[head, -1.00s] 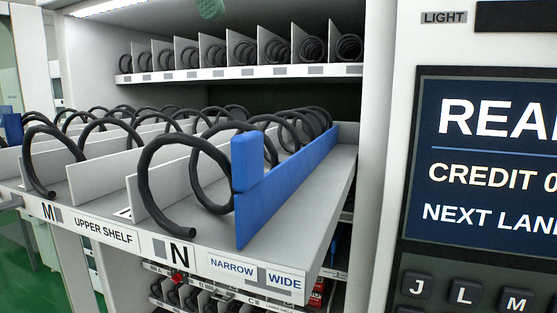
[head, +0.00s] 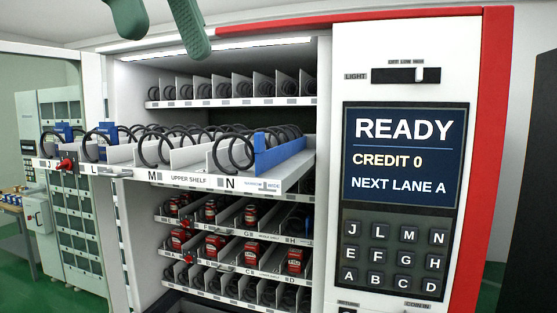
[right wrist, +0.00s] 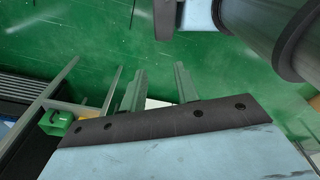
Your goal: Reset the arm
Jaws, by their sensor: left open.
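My left gripper (head: 163,40) hangs at the top left of the head view, its two green fingers apart and empty in front of the vending machine's top. Its wrist is out of frame. My right gripper (right wrist: 160,70) shows only in the right wrist view. Its two green fingers stand apart with nothing between them, over the green floor (right wrist: 90,25). The upper shelf (head: 205,180) is pulled out of the machine, with black coils (head: 232,152) and a blue divider (head: 280,150) at lane N.
The machine's screen (head: 404,158) reads READY, CREDIT 0, NEXT LANE A, above a keypad (head: 392,257). Lower shelves hold several red items (head: 295,260). The open door (head: 95,85) and a grey cabinet (head: 62,135) stand left. A green box (right wrist: 56,122) lies left in the right wrist view.

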